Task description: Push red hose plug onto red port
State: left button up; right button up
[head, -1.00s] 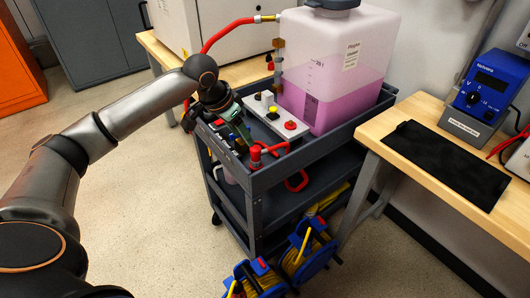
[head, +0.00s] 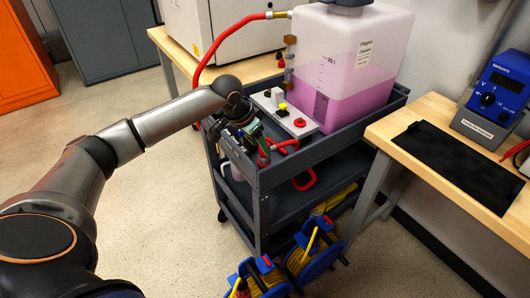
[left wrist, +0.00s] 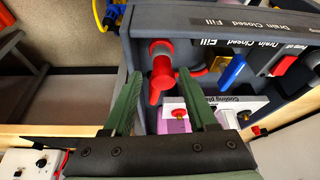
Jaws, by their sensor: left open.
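In the head view the gripper (head: 258,141) is over the cart's near left corner. A red port (head: 299,122) is on the white block (head: 284,114); a red fitting on that block shows between the fingers (left wrist: 179,114). My right gripper is not in view.
The grey cart (head: 300,159) carries a tank of pink liquid (head: 347,70) behind the block. Cable reels (head: 268,278) stand on the floor; a wooden bench (head: 480,200) is at right.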

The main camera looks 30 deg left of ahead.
aim_at(263, 160)
pick_arm(q)
jog(key=x, duration=0.2)
jog(key=b+x, duration=0.1)
jog(key=x, duration=0.2)
jog(key=shift+w, duration=0.35)
grip_shut()
dwell(0.4)
